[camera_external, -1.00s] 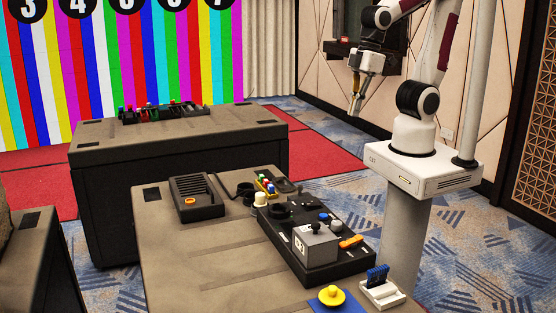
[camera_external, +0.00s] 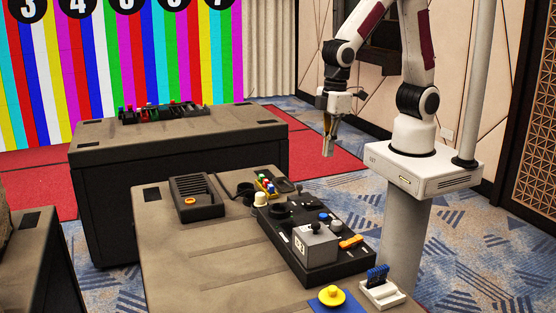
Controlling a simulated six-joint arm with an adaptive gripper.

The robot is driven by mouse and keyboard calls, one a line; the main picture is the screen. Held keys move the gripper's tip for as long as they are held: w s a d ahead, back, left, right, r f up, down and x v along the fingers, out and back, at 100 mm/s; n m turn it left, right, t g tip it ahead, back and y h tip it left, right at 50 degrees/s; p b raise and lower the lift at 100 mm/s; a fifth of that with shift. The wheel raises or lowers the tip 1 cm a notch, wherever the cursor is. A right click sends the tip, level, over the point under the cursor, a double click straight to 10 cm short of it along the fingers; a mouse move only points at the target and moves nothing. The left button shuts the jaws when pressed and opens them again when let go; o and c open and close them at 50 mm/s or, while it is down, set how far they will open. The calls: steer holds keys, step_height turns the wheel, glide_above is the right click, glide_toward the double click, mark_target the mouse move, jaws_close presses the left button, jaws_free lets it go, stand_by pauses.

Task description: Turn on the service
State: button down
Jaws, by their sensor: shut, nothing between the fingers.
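My gripper (camera_external: 328,152) is shut and empty, pointing down in the air beyond the near table's right back edge. It is above and behind the black control panel (camera_external: 352,262) and touches nothing. The panel carries a grey box (camera_external: 313,248) with a black knob, a blue knob (camera_external: 324,217), an orange handle (camera_external: 351,242) and dark round parts.
The near table (camera_external: 190,265) also holds a black slotted box (camera_external: 196,196), a cream cylinder (camera_external: 260,200), a yellow knob (camera_external: 331,297) on a blue base and a white holder (camera_external: 384,295) with a blue card. Its left part is clear. A second table (camera_external: 180,150) stands behind.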

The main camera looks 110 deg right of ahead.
mark_target(306, 204)
steer(key=w, duration=0.1)
steer(key=w+t, duration=0.1)
steer(key=w, duration=0.1)
steer(key=shift+w+a+r+m, duration=0.1)
steer(key=shift+w+a+m, duration=0.1)
steer(key=shift+w+m, duration=0.1)
steer(key=shift+w+f, duration=0.35)
steer(key=shift+f, duration=1.95)
steer(key=shift+w+f, duration=0.3)
steer(key=shift+f, duration=2)
steer(key=shift+w+f, duration=0.35)
steer(key=shift+f, duration=1.95)
steer(key=shift+w+f, duration=0.15)
steer(key=shift+w+f+g, duration=0.15)
steer(key=shift+f+g, duration=0.15)
steer(key=shift+g, duration=0.3)
steer(key=shift+w+f, duration=0.3)
